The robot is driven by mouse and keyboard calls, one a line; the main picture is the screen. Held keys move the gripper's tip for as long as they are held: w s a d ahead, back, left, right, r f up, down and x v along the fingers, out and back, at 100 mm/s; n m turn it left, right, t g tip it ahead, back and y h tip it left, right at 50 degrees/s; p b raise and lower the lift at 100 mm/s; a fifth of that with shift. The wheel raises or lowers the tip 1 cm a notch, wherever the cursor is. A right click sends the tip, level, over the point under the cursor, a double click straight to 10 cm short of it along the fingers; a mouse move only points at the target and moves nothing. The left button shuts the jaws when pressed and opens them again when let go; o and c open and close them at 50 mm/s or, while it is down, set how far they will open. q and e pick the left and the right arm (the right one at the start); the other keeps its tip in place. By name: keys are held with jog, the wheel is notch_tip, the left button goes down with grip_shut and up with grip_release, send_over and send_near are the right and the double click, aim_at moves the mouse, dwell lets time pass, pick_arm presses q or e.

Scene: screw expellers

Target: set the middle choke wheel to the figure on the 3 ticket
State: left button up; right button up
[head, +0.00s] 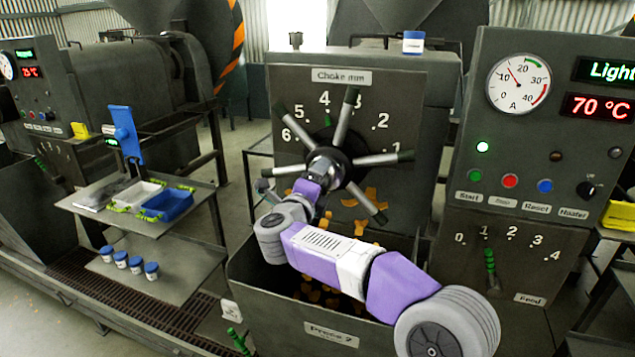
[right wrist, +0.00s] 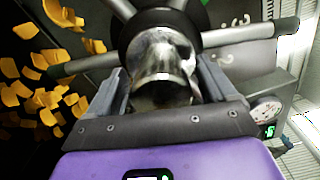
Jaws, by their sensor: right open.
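The choke wheel (head: 350,160) stands on the grey panel marked "Choke mm" above the "Press 2" bin. It has a dark hub and several metal spokes with dark grips. My right gripper (head: 318,180) is at the wheel's centre. In the right wrist view its open fingers (right wrist: 158,88) stand on either side of the wheel's shiny metal hub end (right wrist: 162,60); contact cannot be told. I cannot make out a 3 ticket. My left gripper is not in view.
The bin (head: 262,300) below holds orange flakes. To the right is a control panel (head: 545,130) with a gauge, buttons and a feed lever (head: 490,262). To the left, a shelf stand (head: 140,205) carries trays and several blue-lidded jars.

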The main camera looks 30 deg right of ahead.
jog(key=v, duration=0.7)
jog(key=shift+a, duration=0.15)
